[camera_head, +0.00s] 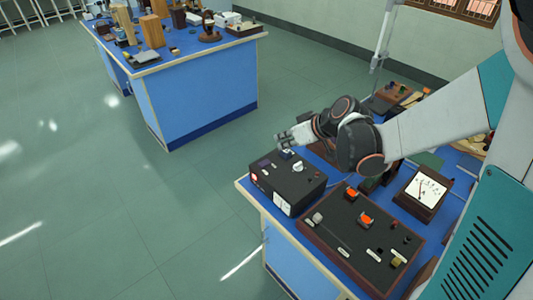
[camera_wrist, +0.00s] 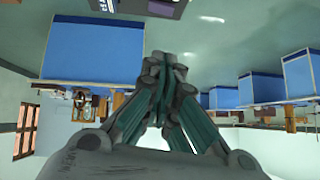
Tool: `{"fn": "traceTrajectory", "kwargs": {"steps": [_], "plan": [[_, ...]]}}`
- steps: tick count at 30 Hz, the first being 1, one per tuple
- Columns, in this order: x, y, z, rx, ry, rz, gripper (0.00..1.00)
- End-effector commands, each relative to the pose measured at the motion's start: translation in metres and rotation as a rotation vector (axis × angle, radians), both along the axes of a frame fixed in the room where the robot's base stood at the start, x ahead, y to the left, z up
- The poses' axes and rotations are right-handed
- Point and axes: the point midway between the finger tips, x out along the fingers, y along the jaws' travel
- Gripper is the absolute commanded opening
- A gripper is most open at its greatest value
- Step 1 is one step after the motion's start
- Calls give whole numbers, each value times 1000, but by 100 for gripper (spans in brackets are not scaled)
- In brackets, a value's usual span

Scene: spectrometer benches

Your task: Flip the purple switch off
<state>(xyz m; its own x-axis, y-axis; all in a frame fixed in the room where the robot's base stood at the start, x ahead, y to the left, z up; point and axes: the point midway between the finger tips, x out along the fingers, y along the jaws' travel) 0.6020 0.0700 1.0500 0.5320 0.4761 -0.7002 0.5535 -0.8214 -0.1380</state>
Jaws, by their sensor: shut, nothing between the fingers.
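A black instrument box (camera_head: 283,194) stands on the near blue bench, at its left end. A small dark purple patch (camera_head: 264,163) shows at the back left of its top; I cannot tell whether it is the purple switch or a display. A small bluish-white part lies just below my gripper, partly hidden by it. No switch position can be read. My gripper (camera_head: 282,139) is shut and empty, just above the back edge of the box; contact cannot be judged. The wrist view shows its closed fingers (camera_wrist: 165,62), with no switch visible there.
The box also has a white knob (camera_head: 298,167). In front is a dark panel (camera_head: 357,238) with orange switches. A white-faced meter (camera_head: 427,187) stands to the right. Another blue bench (camera_head: 205,92) with wooden blocks is at the back. The floor on the left is clear.

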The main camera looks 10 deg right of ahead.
Motion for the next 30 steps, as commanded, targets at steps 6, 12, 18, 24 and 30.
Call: {"fn": "traceTrajectory", "kwargs": {"steps": [6,12,18,24,30], "plan": [[11,10,-16,-2,0,3,0],[31,28,-44,0,-1,2,0],[52,47,-71,-1,0,2,0],[52,51,-98,-1,0,1,0],[50,52,-109,0,0,0,0]]}}
